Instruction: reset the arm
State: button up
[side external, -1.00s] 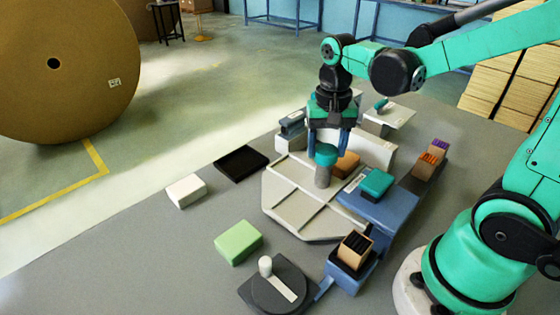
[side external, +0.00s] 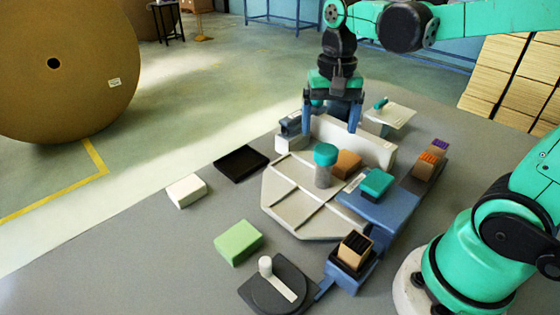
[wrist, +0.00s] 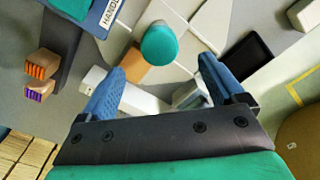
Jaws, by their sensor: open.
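My gripper (side external: 332,122) is open and empty, raised above the back of the light grey tray (side external: 290,205). Its two blue fingers stand wide apart, and they also show in the wrist view (wrist: 165,90). A grey jar with a teal lid (side external: 325,170) stands upright on the tray, in front of and below the fingers. In the wrist view the teal lid (wrist: 159,45) lies ahead of the fingertips, apart from them. An orange-brown block (side external: 346,163) sits beside the jar.
A blue stand with a teal-topped block (side external: 376,184) is right of the tray. A green block (side external: 238,242), white block (side external: 186,190), black tray (side external: 241,163) and dark turntable (side external: 278,290) lie left and in front. Brush-like blocks (side external: 430,160) stand at right. Bare table shows at left.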

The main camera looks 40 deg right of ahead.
jog(key=shift+r, duration=0.35)
jog(key=shift+s+a+f+n+t, duration=0.15)
jog(key=shift+s+a+n+t, duration=0.1)
jog(key=shift+a+n+t, duration=0.4)
jog(key=shift+s+a+f+n+t, duration=0.2)
jog(key=shift+a+n+t, duration=0.4)
jog(key=shift+n+t, duration=0.5)
jog(key=shift+s+a+f+n+t, duration=0.1)
jog(key=shift+a+f+n+t, duration=0.15)
jog(key=shift+a+n+t, duration=0.8)
jog(key=shift+s+a+f+n+t, duration=0.2)
jog(key=shift+n+t, duration=0.6)
jog(key=shift+n, duration=0.7)
